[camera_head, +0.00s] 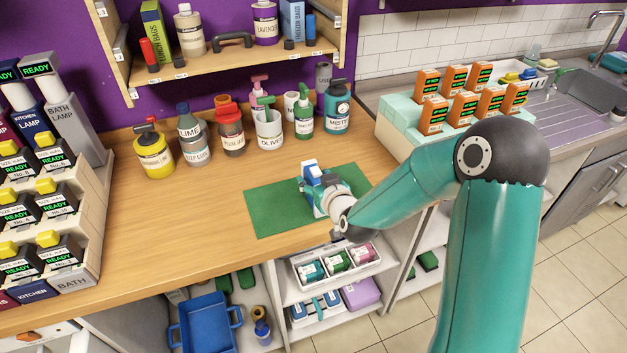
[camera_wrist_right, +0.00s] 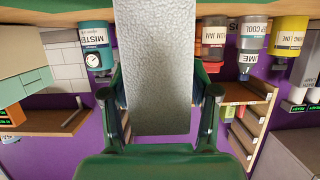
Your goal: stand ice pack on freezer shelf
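My right gripper (camera_head: 322,190) is over the green mat on the counter, reached by the teal arm from the right. In the wrist view, its two fingers (camera_wrist_right: 160,100) stand on either side of a pale grey, rough-faced slab, which I take to be the ice pack (camera_wrist_right: 155,65); they appear closed on its sides. In the head view the gripper area shows small white and blue parts, and the slab's outline is hard to separate from the fingers. I cannot pick out a freezer shelf with certainty. My left gripper is not in view.
The green mat (camera_head: 272,212) lies on the wooden counter (camera_head: 190,220). Several bottles stand behind, including a teal one (camera_head: 337,108). Orange boxes on a pale stepped stand (camera_head: 398,132) are right; a display rack is left. Below are open shelves with a white tray (camera_head: 337,281) and blue bin (camera_head: 205,325).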

